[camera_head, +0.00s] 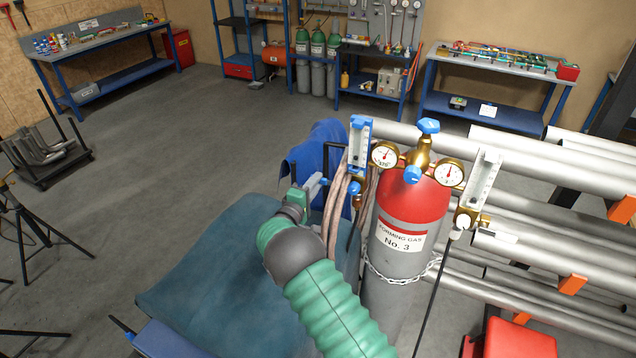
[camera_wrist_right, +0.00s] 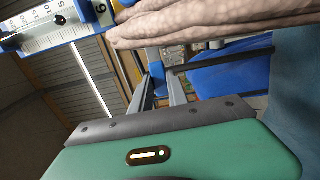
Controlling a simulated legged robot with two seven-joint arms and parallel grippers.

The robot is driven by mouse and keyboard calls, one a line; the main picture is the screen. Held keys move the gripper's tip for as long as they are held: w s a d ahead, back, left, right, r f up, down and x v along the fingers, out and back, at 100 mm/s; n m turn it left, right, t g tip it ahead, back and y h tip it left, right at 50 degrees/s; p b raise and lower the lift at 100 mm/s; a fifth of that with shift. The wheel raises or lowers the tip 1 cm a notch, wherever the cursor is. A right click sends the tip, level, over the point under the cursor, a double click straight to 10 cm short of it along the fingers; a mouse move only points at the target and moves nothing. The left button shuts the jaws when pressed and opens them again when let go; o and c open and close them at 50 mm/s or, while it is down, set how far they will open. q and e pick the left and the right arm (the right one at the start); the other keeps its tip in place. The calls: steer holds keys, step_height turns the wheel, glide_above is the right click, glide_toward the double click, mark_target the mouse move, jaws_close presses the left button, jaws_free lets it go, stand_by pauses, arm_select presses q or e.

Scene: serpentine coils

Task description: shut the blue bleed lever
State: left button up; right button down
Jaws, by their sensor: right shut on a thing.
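The grey forming-gas cylinder (camera_head: 395,275) with a red shoulder stands upright, right of centre. On it sits a brass regulator (camera_head: 421,155) with two round gauges. A flowmeter with a blue frame (camera_head: 359,143) is on its left; part of it shows in the wrist view (camera_wrist_right: 60,28). The blue bleed lever (camera_head: 325,182) is small in the head view, left of and below this flowmeter. My right gripper (camera_head: 314,187) reaches it on a green arm. In the wrist view a blue piece (camera_wrist_right: 157,71) lies between the fingers, which are shut on it. My left gripper is out of view.
Pinkish hoses (camera_head: 335,208) hang close beside my right gripper. A chain (camera_head: 400,277) goes round the cylinder. A second flowmeter (camera_head: 482,185) and racked metal pipes (camera_head: 560,255) stand to the right. A blue-green cover (camera_head: 215,280) lies below my arm.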

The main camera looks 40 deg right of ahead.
steer(key=shift+w+a+f, duration=0.1)
steer(key=shift+a+f, duration=0.25)
steer(key=shift+f, duration=0.1)
steer(key=c, duration=1.5)
jaws_free()
steer(key=shift+o, duration=1.1)
steer(key=shift+w+a, duration=0.1)
steer(key=shift+a, duration=0.05)
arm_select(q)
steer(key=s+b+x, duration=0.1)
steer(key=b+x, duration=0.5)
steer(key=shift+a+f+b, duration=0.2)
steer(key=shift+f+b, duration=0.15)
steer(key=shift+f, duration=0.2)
arm_select(e)
steer(key=v, duration=1.6)
steer(key=shift+a, duration=0.35)
